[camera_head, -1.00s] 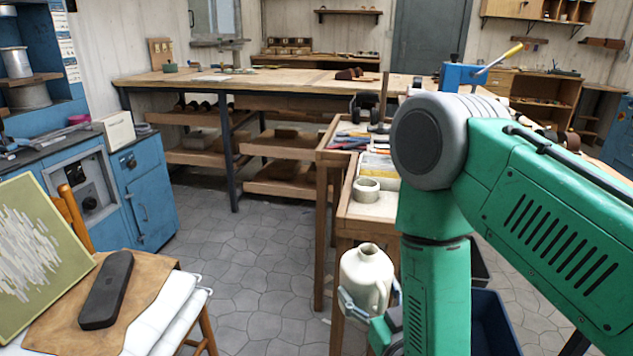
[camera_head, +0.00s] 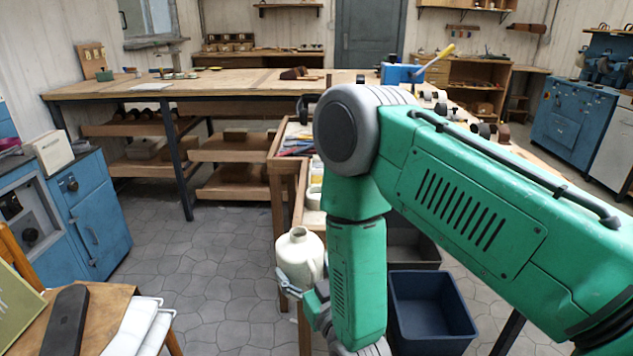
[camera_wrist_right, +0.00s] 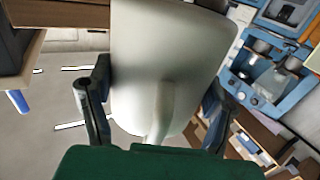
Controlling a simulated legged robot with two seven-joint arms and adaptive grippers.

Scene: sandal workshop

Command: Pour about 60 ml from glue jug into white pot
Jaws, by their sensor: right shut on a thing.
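The glue jug (camera_head: 297,256) is a cream-white jug with a short neck. My right gripper (camera_head: 300,292) is shut on its side and holds it roughly upright in front of the side bench. In the right wrist view the jug (camera_wrist_right: 165,60) fills the middle, with the gripper's fingers (camera_wrist_right: 155,105) on either side of it. A small round white vessel, apparently the white pot (camera_head: 314,196), stands on the side bench, largely hidden behind my right arm. Its inside cannot be seen. My left gripper is out of view.
The wooden side bench (camera_head: 281,160) carries tools near its far end. A dark blue bin (camera_head: 432,305) stands on the floor at right. A stool (camera_head: 110,310) with a dark case (camera_head: 65,320) is at lower left. Open floor lies between stool and bench.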

